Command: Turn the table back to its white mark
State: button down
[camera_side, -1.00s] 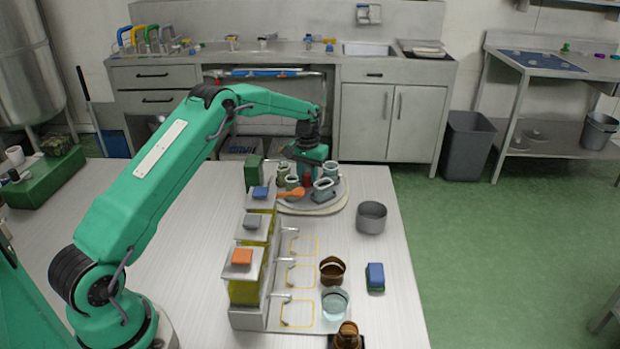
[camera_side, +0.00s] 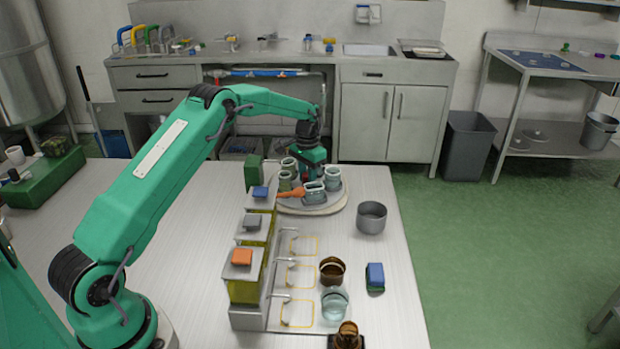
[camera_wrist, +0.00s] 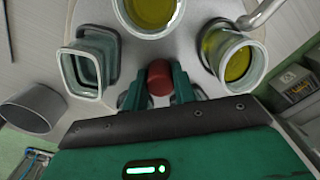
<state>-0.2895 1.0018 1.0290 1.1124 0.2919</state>
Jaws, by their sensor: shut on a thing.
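The round pale turntable (camera_side: 335,208) stands at the back of the bench and bears several jars. Its disc also shows in the wrist view (camera_wrist: 205,100). My gripper (camera_side: 312,172) is low over the middle of the turntable. In the wrist view my gripper's fingers (camera_wrist: 159,92) are shut on a red knob (camera_wrist: 159,76) amid the jars. Around it are a square glass jar (camera_wrist: 84,70) and two round jars with yellow contents, one at top (camera_wrist: 150,12), one at right (camera_wrist: 230,58). I cannot make out the white mark in either view.
An orange pointed piece (camera_side: 291,193) shows at the turntable's front left. Oil dispensers with a blue (camera_side: 260,192), a grey (camera_side: 251,222) and an orange block (camera_side: 242,257) stand in front. A grey pot (camera_side: 371,217) stands to the right.

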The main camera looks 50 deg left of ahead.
jog(key=shift+r, duration=0.1)
dwell(0.3)
jog(key=c, duration=1.1)
grip_release()
jog(key=shift+r, duration=3.9)
